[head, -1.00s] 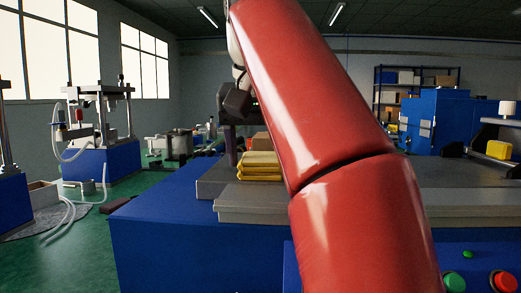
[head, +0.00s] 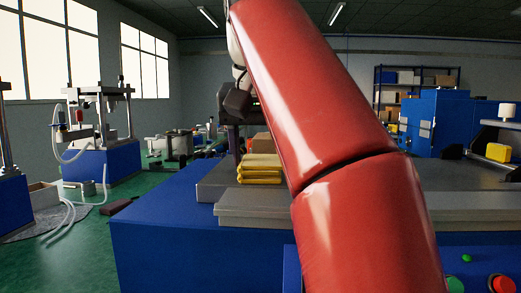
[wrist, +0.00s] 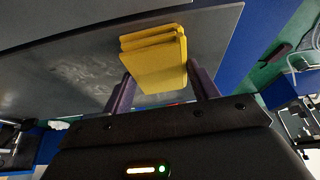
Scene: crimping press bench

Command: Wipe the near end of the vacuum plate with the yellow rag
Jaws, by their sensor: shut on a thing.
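The yellow rag (head: 260,170), a folded stack of cloth, is at the left part of the grey vacuum plate (head: 214,186) in the head view. In the wrist view the rag (wrist: 155,65) sits between the two purple fingers of my gripper (wrist: 161,78), which is shut on it. The rag is low over the plate (wrist: 60,75); whether it touches is unclear. A pale smudged patch shows on the plate to the left of the rag in the wrist view. In the head view my red arm hides much of the plate's middle.
The plate lies on a blue bench (head: 160,225) with a lighter grey ledge (head: 245,209) along its front. A brown block (head: 264,143) stands behind the rag. A yellow box (head: 499,152) is at the far right. Red (head: 503,285) and green buttons are at the front right.

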